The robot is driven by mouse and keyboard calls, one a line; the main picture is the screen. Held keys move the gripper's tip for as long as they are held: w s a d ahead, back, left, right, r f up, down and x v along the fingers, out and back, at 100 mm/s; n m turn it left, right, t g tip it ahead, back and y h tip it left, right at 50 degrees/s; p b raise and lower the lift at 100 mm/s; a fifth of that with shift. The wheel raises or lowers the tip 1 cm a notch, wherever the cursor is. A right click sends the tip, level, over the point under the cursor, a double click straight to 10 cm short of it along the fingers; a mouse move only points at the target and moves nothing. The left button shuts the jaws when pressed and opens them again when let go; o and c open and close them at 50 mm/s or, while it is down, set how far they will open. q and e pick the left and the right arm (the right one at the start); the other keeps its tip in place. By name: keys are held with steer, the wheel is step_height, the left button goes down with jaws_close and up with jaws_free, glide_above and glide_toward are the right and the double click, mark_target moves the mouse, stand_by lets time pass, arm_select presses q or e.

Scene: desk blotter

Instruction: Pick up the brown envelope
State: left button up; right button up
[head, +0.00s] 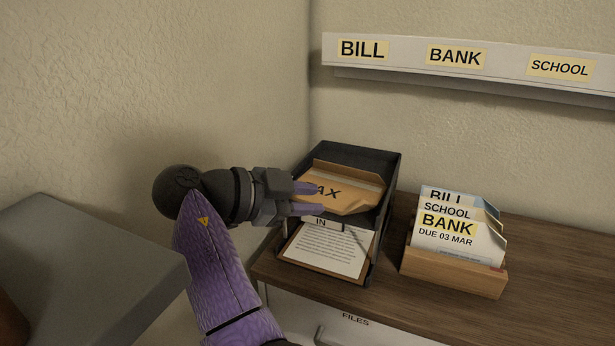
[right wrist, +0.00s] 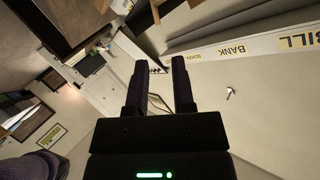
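The fingers are apart. I cannot tell whether they touch the envelope. In the right wrist view the fingers (right wrist: 159,62) also stand apart, with no envelope visible between them.
White papers (head: 325,252) lie in the tray's lower level. A wooden holder (head: 452,272) with several letters stands to the right on the brown desk (head: 545,290). A wall shelf (head: 400,54) carries BILL, BANK and SCHOOL labels. A grey surface (head: 80,265) is at lower left.

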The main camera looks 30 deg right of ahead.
mark_target(360, 204)
steer(key=b+x, duration=0.1)
steer(key=x, duration=0.2)
steer(key=b+x, duration=0.1)
steer(key=x, duration=0.2)
steer(key=b+x, duration=0.1)
steer(key=x, duration=0.3)
steer(key=shift+a+f, duration=0.15)
steer(key=shift+f, duration=0.1)
arm_select(q)
steer(key=f, duration=0.1)
steer(key=s+f, duration=0.1)
steer(key=f, duration=0.1)
steer(key=shift+s+d, duration=0.1)
steer(key=shift+s, duration=0.2)
arm_select(e)
steer(key=shift+r, duration=0.1)
arm_select(q)
steer(key=shift+w, duration=0.35)
arm_select(e)
jaws_close()
